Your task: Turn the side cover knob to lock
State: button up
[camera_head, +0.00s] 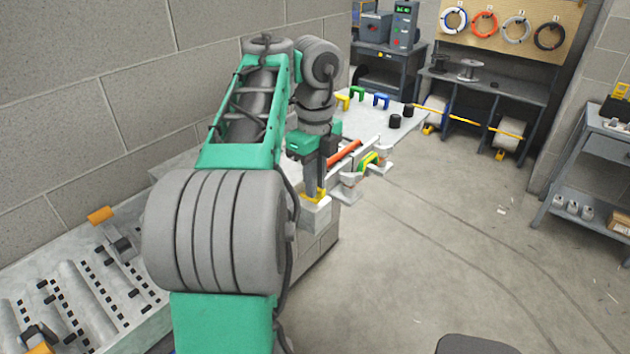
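My green and grey arm reaches over the bench from the near left. My gripper (316,192) points down at the near end of the bench, beside a pale block (316,214) with yellow at its top. Whether its fingers are apart, or touch the block, is too small to tell. I cannot tell for sure which part is the side cover knob; it may be hidden behind my arm.
A red-orange bar (344,153) and a green and yellow handle (369,161) sit right of my gripper. A block wall (90,100) runs along the left. A bed with dark slots (75,300) lies near left. Open floor (440,250) is at right, with a shelf cart (590,160) beyond.

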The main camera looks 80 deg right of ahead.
jog(key=o, duration=0.4)
notch_tip(320, 180, up, 7)
jog(key=p, duration=0.6)
jog(key=shift+s+d+r, duration=0.1)
jog(key=shift+r, duration=0.3)
